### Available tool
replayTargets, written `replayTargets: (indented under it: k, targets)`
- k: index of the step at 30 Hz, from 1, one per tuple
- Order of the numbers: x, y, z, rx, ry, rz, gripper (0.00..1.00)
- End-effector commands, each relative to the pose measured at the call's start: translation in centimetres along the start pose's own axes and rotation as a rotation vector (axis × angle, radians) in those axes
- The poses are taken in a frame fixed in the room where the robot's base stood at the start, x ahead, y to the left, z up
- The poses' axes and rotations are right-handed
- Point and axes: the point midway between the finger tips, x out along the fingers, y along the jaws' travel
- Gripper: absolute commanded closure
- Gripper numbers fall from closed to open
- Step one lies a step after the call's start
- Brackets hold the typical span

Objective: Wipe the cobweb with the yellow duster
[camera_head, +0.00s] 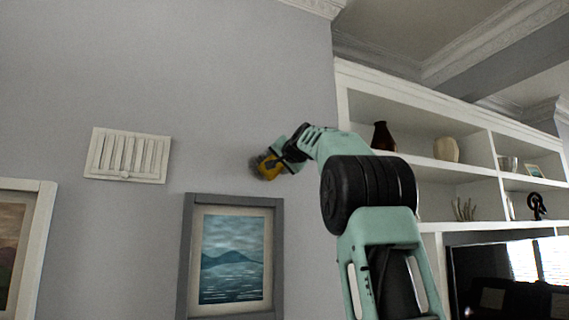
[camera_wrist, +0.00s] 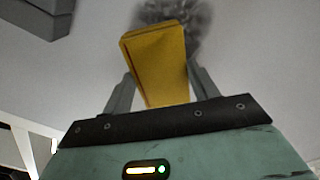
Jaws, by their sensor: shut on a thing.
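The yellow duster (camera_head: 270,172) is a small block held at the end of my raised arm, against the grey wall. In the wrist view the duster (camera_wrist: 158,62) sits between the two grey fingers of my gripper (camera_wrist: 160,88), which is shut on it. The cobweb (camera_wrist: 192,16) is a dark grey, fuzzy patch on the wall beyond the duster's far end, and the duster partly covers it. In the head view the cobweb (camera_head: 256,161) shows as a small dark smudge at the duster's left edge. I cannot tell whether the duster touches the wall.
A grey-framed seascape picture (camera_head: 188,255) hangs below my gripper (camera_head: 284,161). A white vent (camera_head: 128,155) is on the wall to the left, and another framed picture (camera_head: 42,240) is at the left edge. White shelves (camera_head: 480,176) with ornaments stand at right.

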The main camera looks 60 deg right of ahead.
Motion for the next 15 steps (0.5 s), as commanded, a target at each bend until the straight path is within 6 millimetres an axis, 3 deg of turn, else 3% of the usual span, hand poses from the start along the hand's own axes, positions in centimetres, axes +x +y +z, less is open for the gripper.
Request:
replayTargets:
  k: [15]
  targets:
    - [0.1, -2.5, 2.2, 0.0, -0.004, -0.002, 0.59]
